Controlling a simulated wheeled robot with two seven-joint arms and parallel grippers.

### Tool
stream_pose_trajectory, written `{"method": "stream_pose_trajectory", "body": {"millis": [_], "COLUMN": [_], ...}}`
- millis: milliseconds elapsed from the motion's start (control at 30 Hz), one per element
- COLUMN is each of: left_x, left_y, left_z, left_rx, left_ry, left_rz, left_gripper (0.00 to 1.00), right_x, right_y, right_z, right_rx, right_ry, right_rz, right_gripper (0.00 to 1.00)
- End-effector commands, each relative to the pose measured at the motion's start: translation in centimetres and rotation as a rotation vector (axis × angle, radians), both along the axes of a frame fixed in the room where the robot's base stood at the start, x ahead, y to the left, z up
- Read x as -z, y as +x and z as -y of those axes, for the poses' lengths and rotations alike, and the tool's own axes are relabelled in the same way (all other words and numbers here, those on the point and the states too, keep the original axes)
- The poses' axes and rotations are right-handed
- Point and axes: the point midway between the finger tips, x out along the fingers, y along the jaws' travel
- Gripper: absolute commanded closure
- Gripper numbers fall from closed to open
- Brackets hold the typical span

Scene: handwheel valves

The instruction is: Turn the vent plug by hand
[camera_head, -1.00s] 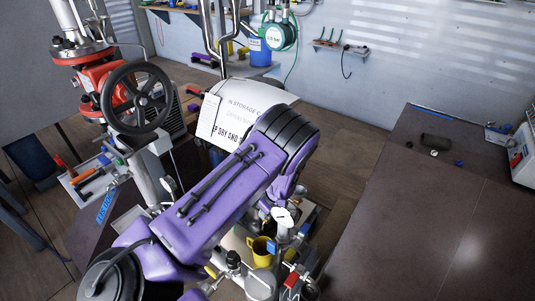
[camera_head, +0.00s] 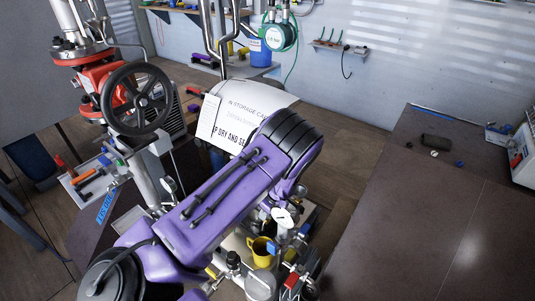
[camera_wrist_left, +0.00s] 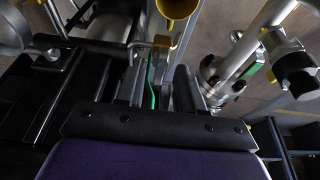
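My left arm (camera_head: 225,200) is purple and crosses the middle of the head view, hiding most of its own gripper. In the left wrist view my left gripper (camera_wrist_left: 158,88) shows as two grey fingers standing apart. A thin green strip shows between them, and I see nothing clearly held. The fingers point towards pipework with a small brass-coloured fitting (camera_wrist_left: 163,41) just beyond them. I cannot tell for certain which fitting is the vent plug; it may be hidden by the arm or fingers. My right gripper is not in view.
A red valve with a black handwheel (camera_head: 136,98) stands at left. A dark table (camera_head: 430,235) at right is mostly clear.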

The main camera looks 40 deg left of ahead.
Motion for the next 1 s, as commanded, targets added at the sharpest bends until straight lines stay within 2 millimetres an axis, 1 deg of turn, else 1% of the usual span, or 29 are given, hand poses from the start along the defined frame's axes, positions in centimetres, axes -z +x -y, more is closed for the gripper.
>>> {"method": "stream_pose_trajectory", "body": {"millis": [33, 200, 467, 800, 867, 967, 1000], "left_x": [-0.8, -3.0, -5.9, -6.0, -6.5, -8.3, -9.3], "left_y": [0.0, 0.0, 0.0, 0.0, 0.1, 0.2, 0.2], "left_z": [0.0, 0.0, 0.0, 0.0, 0.2, 0.7, 1.0], "left_rx": [0.000, 0.000, 0.001, 0.001, 0.002, 0.002, 0.002], "left_ry": [0.000, 0.000, 0.000, 0.000, 0.001, 0.001, 0.001], "left_rz": [0.001, 0.000, 0.000, 0.000, 0.000, 0.003, 0.003], "left_gripper": [0.63, 0.63, 0.63, 0.63, 0.63, 0.63, 0.63], "right_x": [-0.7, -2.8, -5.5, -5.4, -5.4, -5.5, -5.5], "right_y": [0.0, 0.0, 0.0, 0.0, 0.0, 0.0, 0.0], "right_z": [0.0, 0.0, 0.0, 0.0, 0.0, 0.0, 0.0], "right_rx": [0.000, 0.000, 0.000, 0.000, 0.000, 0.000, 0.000], "right_ry": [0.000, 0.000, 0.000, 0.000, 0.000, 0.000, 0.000], "right_rz": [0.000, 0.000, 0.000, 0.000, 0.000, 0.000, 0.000], "right_gripper": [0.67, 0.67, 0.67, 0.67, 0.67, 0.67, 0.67]}}
